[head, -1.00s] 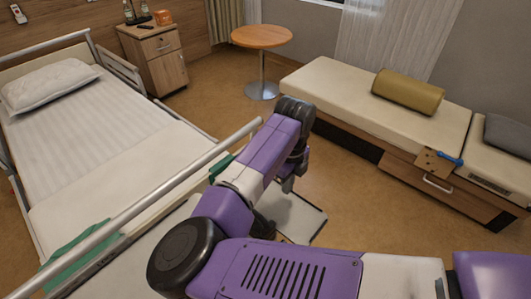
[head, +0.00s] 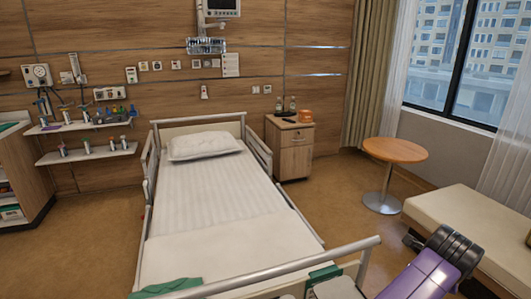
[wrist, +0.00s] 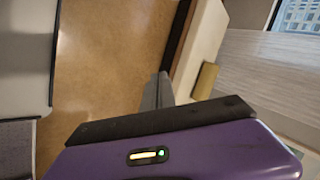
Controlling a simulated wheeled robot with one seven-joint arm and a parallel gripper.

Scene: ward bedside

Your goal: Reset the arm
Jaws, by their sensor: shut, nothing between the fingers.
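My purple arm (head: 428,278) shows at the lower right of the head view, its dark joint in front of the near end of the bench; my gripper is not visible there. In the wrist view my gripper (wrist: 160,90) shows as narrow grey fingers beyond the dark edge of my purple wrist housing. It is shut and empty, with brown floor and the bench side behind it.
The bed (head: 215,230) with a white pillow (head: 204,146) fills the middle. A bedside cabinet (head: 290,150), a round table (head: 395,150) and a cream bench (head: 480,230) stand to its right. An olive bolster (wrist: 205,80) shows in the wrist view. Floor is free between bed and table.

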